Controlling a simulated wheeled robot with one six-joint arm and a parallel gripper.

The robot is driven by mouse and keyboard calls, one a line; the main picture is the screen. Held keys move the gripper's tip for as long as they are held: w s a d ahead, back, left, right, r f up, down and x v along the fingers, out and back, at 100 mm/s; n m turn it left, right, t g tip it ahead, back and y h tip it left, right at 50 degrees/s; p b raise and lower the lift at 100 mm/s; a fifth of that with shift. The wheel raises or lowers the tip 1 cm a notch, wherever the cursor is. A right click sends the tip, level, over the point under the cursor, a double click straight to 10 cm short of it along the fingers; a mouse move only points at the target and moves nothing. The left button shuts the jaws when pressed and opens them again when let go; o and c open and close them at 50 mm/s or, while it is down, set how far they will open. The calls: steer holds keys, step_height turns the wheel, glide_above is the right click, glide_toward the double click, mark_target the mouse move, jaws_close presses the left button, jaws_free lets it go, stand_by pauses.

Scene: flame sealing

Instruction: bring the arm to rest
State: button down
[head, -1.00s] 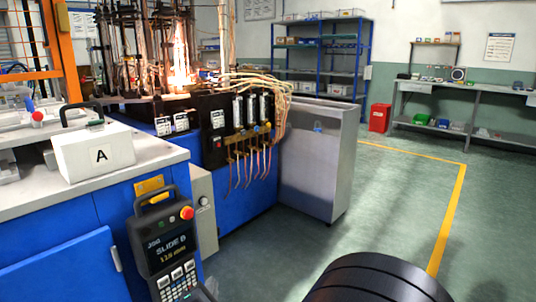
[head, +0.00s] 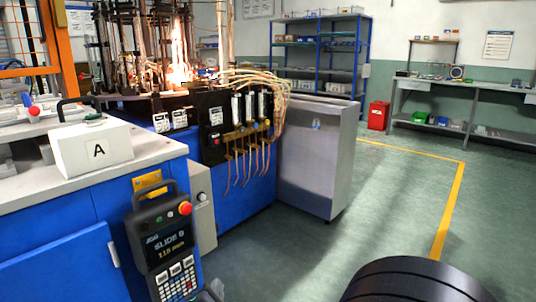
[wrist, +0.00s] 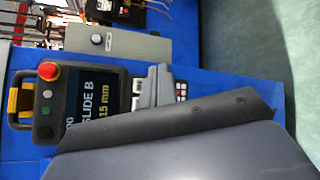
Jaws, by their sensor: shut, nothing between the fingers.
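My gripper (wrist: 157,85) shows in the wrist view as grey fingers closed together, with nothing between them. The fingers stand in front of the handheld pendant (wrist: 95,100), covering part of its keys. I cannot tell from this view whether they touch it. In the head view the pendant (head: 163,245) hangs upright on the blue cabinet front, with a red button, a lit screen reading SLIDE B and a keypad. A dark round part of my arm (head: 415,282) fills the bottom right of the head view.
A blue machine (head: 245,190) with glowing flame, hoses and flow meters stands behind the pendant. A grey metal cabinet (head: 315,165) stands right of the machine. The green floor (head: 380,210) on the right is clear.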

steer(key=w+a, duration=0.1)
steer(key=w+a+b, duration=0.2)
steer(key=shift+a+f, duration=0.2)
steer(key=shift+f, duration=0.05)
steer(key=r+p, duration=0.1)
steer(key=p, duration=0.2)
steer(key=shift+s+d, duration=0.1)
steer(key=shift+s, duration=0.05)
